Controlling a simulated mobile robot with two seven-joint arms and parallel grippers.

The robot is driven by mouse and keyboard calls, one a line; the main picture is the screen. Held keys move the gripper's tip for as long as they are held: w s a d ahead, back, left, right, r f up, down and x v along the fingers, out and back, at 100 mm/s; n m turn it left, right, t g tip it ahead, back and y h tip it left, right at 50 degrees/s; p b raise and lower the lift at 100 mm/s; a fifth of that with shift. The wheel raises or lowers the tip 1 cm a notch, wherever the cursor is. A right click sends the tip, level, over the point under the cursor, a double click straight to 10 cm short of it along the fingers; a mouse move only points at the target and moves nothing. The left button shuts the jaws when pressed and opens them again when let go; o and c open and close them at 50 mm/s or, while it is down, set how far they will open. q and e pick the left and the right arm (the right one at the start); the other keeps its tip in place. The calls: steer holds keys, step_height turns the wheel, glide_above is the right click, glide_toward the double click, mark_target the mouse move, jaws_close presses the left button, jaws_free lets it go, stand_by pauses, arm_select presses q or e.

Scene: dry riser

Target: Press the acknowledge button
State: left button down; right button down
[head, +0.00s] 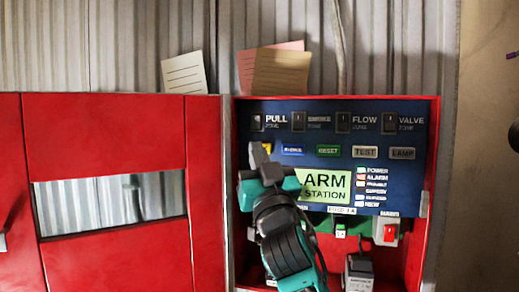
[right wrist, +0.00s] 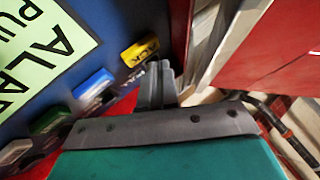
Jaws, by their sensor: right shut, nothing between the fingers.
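The acknowledge button is a yellow key marked ACK (right wrist: 140,51) on the blue alarm panel, clear in the right wrist view. In the head view only a yellow sliver of it (head: 268,148) shows beside my gripper. My right gripper (head: 258,152) is shut and empty, reaching up in front of the panel's left edge. In the right wrist view its closed fingertips (right wrist: 158,72) are right beside the yellow button, on its right and lower side. I cannot tell whether they touch it. My left gripper is not in view.
Blue (head: 293,150), green RESET (head: 328,151), TEST (head: 365,152) and LAMP (head: 402,153) buttons sit in a row to the right. The red cabinet door (head: 110,130) stands open at left. A red switch (head: 389,233) is below the panel.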

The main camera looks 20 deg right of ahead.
steer(key=shift+w+d, duration=0.2)
steer(key=shift+w, duration=0.1)
steer(key=shift+w+d, duration=0.3)
steer(key=shift+w, duration=0.1)
stand_by(0.8)
stand_by(0.3)
steer(key=shift+s+a, duration=0.5)
steer(key=shift+s, duration=0.25)
steer(key=s+a, duration=0.1)
steer(key=s, duration=0.1)
steer(key=s+a, duration=0.2)
steer(key=shift+s, duration=0.1)
steer(key=shift+d, duration=0.1)
stand_by(0.7)
